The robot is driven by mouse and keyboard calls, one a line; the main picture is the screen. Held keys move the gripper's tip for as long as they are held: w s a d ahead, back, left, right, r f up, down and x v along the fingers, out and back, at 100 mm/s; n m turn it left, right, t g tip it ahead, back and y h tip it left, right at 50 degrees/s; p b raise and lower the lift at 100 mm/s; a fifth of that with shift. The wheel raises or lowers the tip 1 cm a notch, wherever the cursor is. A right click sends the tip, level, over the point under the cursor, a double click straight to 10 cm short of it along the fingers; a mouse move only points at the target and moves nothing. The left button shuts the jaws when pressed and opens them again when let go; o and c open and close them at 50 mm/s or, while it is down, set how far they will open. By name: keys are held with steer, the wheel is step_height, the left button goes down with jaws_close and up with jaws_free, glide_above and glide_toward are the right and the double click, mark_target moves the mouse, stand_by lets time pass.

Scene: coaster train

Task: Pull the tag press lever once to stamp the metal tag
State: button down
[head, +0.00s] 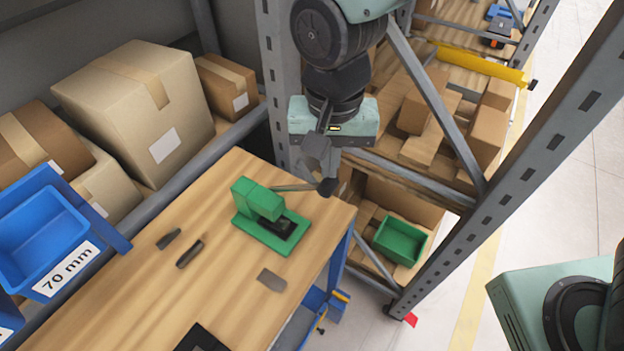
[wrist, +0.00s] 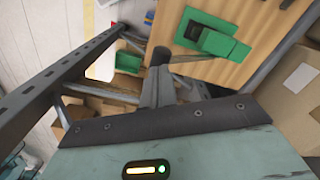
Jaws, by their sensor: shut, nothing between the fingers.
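The green tag press (head: 258,203) stands on the wooden bench near its right end. It also shows in the wrist view (wrist: 218,42). Its thin lever (head: 292,188) sticks out to the right, roughly level, and ends in a dark knob (head: 327,187). In the wrist view the knob (wrist: 161,55) is just beyond my fingertips. My gripper (head: 324,171) is shut and empty, pointing down right at the knob; I cannot tell whether it touches. A dark plate (head: 284,229) lies on the press base. A flat grey piece (head: 271,280) lies on the bench, perhaps a metal tag.
Two small dark parts (head: 182,246) and a black object (head: 200,338) lie on the bench (head: 215,275). A blue bin (head: 45,225) and cardboard boxes (head: 140,110) are at the left. Grey rack posts (head: 280,75) stand close to my arm. A green bin (head: 400,240) sits below right.

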steer(key=shift+f, duration=0.15)
steer(key=shift+s+d+f+b, duration=0.15)
steer(key=shift+f+b, duration=0.8)
steer(key=shift+f, duration=0.4)
steer(key=shift+s+d+f+b, duration=0.1)
steer(key=shift+d+f+b, duration=0.05)
steer(key=shift+f+b, duration=1)
steer(key=shift+f, duration=0.15)
steer(key=shift+f, duration=0.15)
steer(key=shift+s+d+f+b, duration=0.2)
steer(key=shift+f+b, duration=0.15)
steer(key=shift+f, duration=0.25)
steer(key=shift+s+d+f+b, duration=0.1)
steer(key=shift+d+f+b, duration=0.1)
steer(key=shift+f+b, duration=0.25)
steer(key=shift+f, duration=0.2)
step_height(320, 180, up, 12)
steer(key=p, duration=1.1)
glide_above(333, 184)
steer(key=d, duration=0.1)
steer(key=shift+s+f, duration=0.15)
steer(key=shift+s, duration=0.3)
